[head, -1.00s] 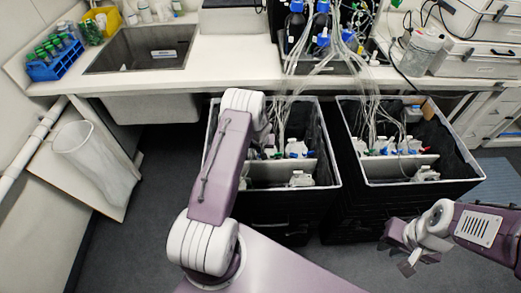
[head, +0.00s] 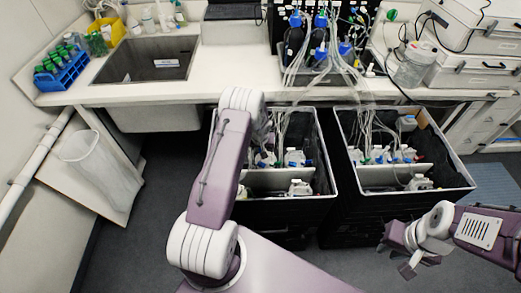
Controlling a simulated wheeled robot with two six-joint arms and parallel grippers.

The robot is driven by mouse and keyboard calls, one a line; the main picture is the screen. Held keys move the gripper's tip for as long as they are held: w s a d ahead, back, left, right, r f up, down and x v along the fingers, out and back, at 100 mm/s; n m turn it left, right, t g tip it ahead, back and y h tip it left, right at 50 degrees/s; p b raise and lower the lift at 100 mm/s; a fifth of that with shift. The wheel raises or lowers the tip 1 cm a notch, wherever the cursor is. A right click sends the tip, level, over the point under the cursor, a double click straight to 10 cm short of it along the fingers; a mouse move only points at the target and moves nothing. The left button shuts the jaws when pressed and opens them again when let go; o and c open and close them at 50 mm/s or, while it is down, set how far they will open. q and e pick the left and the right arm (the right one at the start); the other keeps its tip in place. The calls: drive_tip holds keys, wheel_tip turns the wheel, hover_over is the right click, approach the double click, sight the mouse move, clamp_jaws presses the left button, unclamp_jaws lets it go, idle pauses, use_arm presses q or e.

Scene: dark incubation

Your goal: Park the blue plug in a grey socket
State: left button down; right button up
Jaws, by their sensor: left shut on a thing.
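My left arm reaches up over the left black crate (head: 312,118). My left gripper is hidden behind this arm, so I cannot see its jaws or anything in them. My right gripper (head: 397,257) is at the lower right, in front of the right black crate (head: 470,180); its fingers are apart with nothing between them. I cannot single out the blue plug. Several small blue-capped parts show inside the left crate, among clear tubing and white fittings. No grey socket can be told apart at this size.
A white bench (head: 225,80) runs along the back with a sink (head: 148,62), a blue tube rack (head: 62,72) and dark blue-capped bottles (head: 294,42). Clear tubes hang from the bench into both crates. A clear bin (head: 95,165) stands at the left. Dark floor is bare between bin and left crate.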

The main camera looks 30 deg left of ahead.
use_arm(q)
wheel_tip(320, 180, up, 7)
drive_tip(key=p, duration=0.4)
